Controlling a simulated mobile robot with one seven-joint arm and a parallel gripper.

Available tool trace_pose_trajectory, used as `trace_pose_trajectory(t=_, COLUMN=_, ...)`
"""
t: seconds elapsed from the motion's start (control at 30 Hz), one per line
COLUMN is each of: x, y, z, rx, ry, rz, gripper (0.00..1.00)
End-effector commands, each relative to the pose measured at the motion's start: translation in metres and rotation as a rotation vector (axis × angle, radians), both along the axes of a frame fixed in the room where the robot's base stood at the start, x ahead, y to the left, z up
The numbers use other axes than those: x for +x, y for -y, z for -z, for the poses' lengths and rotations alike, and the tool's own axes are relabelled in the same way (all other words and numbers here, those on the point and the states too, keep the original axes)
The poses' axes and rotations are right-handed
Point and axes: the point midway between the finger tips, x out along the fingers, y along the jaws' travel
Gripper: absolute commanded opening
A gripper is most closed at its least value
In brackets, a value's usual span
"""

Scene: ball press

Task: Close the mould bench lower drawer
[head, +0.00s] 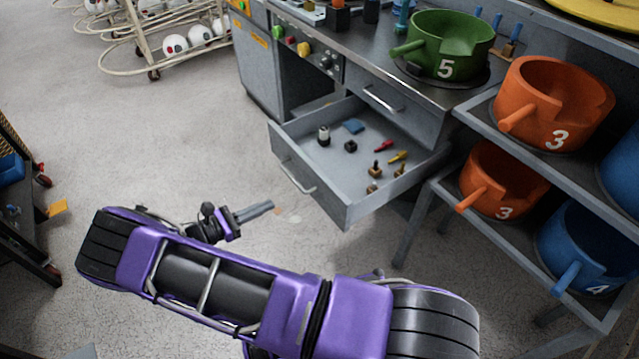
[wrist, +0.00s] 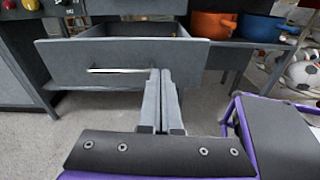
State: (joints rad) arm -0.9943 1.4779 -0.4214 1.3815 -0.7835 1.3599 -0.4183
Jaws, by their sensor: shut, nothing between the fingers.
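The lower drawer (head: 318,185) of the mould bench (head: 310,65) is pulled well out, with small tools and fittings lying in it in the head view. Its front panel has a silver bar handle (head: 297,177). In the wrist view the drawer front (wrist: 120,62) faces me, with its handle (wrist: 120,70) left of my fingers. My gripper (head: 272,206) is shut and empty, in front of the drawer on its outer side. The fingers (wrist: 160,72) point toward the drawer front and overlap its lower right part in the wrist view. I cannot tell whether they touch it.
An upper drawer (head: 385,100) in the bench is shut. A shelf rack at the right holds orange moulds (head: 552,100) and a blue mould (head: 590,245). A green mould (head: 447,50) stands on the bench. Open floor (head: 160,135) lies left of the drawer.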

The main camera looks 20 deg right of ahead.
Motion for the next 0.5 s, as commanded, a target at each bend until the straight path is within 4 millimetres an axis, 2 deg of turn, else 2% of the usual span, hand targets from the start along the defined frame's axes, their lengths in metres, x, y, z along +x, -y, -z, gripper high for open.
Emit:
trace_pose_trajectory(t=0.1, x=-0.011, y=0.008, z=0.014, rx=-0.081, ry=-0.040, rz=-0.011, gripper=0.00)
trace_pose_trajectory(t=0.27, x=-0.011, y=0.020, z=0.016, rx=-0.109, ry=-0.050, rz=-0.015, gripper=0.00)
trace_pose_trajectory(t=0.5, x=0.003, y=0.063, z=0.015, rx=-0.107, ry=-0.049, rz=-0.013, gripper=0.00)
